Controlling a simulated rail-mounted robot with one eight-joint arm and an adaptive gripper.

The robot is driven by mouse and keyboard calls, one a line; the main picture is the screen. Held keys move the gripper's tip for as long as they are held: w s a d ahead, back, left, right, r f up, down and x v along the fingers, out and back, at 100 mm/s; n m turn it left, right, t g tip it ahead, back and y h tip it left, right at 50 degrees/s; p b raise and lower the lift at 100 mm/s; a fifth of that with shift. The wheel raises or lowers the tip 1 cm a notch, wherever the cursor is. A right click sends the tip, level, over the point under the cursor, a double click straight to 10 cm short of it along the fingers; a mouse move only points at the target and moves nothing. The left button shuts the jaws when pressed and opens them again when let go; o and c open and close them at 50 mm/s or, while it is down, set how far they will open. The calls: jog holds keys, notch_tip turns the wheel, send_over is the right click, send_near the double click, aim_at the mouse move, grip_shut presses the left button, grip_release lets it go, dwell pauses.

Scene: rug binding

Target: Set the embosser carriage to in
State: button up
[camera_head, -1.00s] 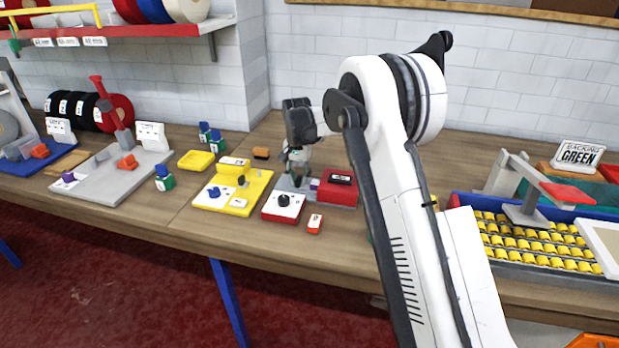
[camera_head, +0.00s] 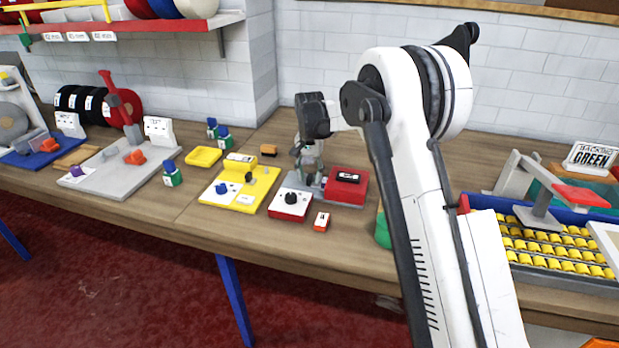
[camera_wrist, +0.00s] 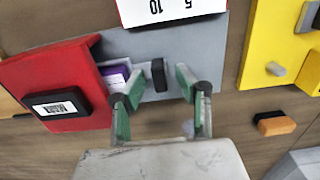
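The embosser is a red block (camera_head: 346,186) on a grey base, with a black label on top. It also shows in the wrist view as a red body (camera_wrist: 50,65) beside a grey plate (camera_wrist: 203,45). A purple-and-white piece (camera_wrist: 117,76) sits in a slot at the red body's edge. A small upright black tab (camera_wrist: 158,75) stands on the grey plate; I cannot tell for certain that it belongs to the carriage. My gripper (camera_wrist: 160,82) is open, its green-padded fingers apart on either side of the black tab, with gaps visible. In the head view my gripper (camera_head: 309,175) is just left of the red block.
A red-and-white dial box (camera_head: 290,204) stands in front of the embosser, with a small orange block (camera_head: 321,221) beside it. A yellow fixture (camera_head: 241,187) is to the left. An orange-and-black block (camera_wrist: 274,123) lies on the table.

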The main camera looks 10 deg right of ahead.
notch_tip(320, 180, up, 11)
dwell(0.4)
jog(key=o, duration=0.4)
jog(key=shift+r, duration=0.1)
jog(key=f+m+p, duration=0.1)
jog(key=f+m, duration=0.3)
jog(key=m, duration=0.2)
jog(key=f+m+p, duration=0.1)
jog(key=f+m, duration=0.3)
jog(key=m, duration=0.2)
jog(key=f+m+p, duration=0.1)
jog(key=f+m, duration=0.3)
jog(key=m, duration=0.2)
jog(key=shift+s+d, duration=0.1)
jog(key=shift+d, duration=0.1)
jog(key=shift+c, duration=0.3)
jog(key=shift+r, duration=0.1)
grip_shut()
